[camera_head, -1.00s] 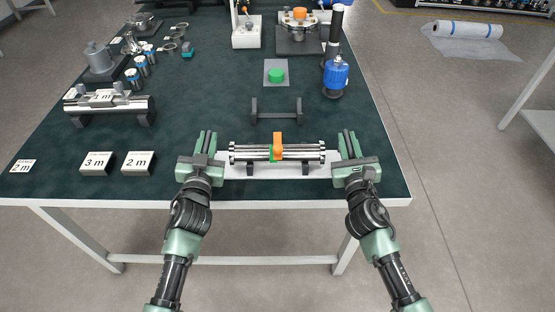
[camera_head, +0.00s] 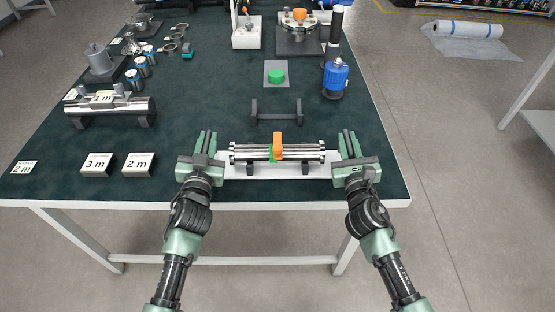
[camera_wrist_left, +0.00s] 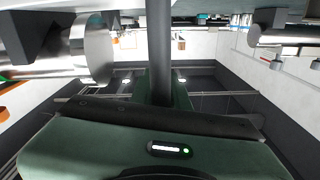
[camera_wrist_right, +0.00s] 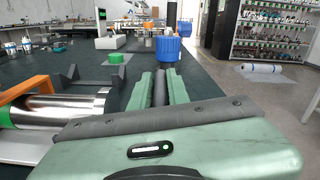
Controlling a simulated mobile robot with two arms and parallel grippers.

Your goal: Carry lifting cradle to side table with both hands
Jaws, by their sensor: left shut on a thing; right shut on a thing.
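The lifting cradle (camera_head: 325,171) shows as a white base at the front edge of the green-topped table (camera_head: 230,115). A shiny metal cylinder assembly (camera_head: 305,153) with an orange clamp (camera_head: 278,143) and a green part lies on it. My left gripper (camera_head: 206,145) is at the cradle's left end and my right gripper (camera_head: 350,146) at its right end. Each is shut on a dark bar, seen between the fingers in the left wrist view (camera_wrist_left: 160,60) and right wrist view (camera_wrist_right: 160,88); I take these bars as the cradle's handles. The cradle looks level; clearance beneath it is unclear.
A white table edge (camera_head: 538,122) shows at the far right, across open grey floor (camera_head: 435,180). A dark stand (camera_head: 277,116), green button (camera_head: 276,76) and blue canister (camera_head: 336,76) stand behind the cradle. Label blocks (camera_head: 138,164) sit left.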

